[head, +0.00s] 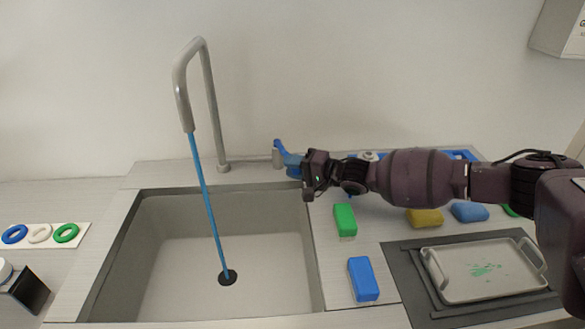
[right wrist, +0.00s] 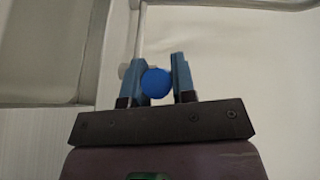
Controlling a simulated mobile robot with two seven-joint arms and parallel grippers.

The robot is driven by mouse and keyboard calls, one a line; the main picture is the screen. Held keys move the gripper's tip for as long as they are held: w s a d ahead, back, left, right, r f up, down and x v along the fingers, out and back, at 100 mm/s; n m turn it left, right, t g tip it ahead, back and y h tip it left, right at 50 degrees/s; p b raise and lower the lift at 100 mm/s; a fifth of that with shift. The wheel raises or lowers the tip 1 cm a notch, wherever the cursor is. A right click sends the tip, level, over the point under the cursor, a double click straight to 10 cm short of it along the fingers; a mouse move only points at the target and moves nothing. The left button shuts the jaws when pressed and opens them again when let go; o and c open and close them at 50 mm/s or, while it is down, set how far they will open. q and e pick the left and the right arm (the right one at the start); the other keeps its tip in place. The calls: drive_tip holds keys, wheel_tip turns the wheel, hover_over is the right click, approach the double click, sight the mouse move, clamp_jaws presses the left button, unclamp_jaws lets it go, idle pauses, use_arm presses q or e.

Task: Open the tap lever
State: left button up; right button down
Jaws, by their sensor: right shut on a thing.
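The tap (head: 212,105) is a tall bent grey pipe behind the sink. A blue stream (head: 205,195) runs from its spout down to the dark drain (head: 228,278). The tap lever (head: 280,147) is blue and sits by a short grey post to the right of the tap. My right gripper (head: 291,163) reaches it from the right. In the right wrist view the lever's round blue end (right wrist: 155,83) lies between the two fingers, which are shut on it. The fingers partly hide the lever in the head view. My left gripper is out of view.
The sink basin (head: 150,250) holds no objects. Right of it lie a green block (head: 345,219), a blue block (head: 363,279), yellow and blue sponges (head: 424,218), and a tray (head: 480,290) on a dark mat. Coloured rings (head: 66,233) lie at the far left.

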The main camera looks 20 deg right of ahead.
drive_tip(key=c, duration=0.9)
unclamp_jaws()
drive_tip(key=shift+r, duration=0.25)
drive_tip(key=shift+c, duration=0.2)
drive_tip(key=shift+f, duration=0.15)
drive_tip(key=v, duration=1)
drive_tip(key=shift+s+d+p, duration=0.25)
drive_tip(key=shift+s+p, duration=0.05)
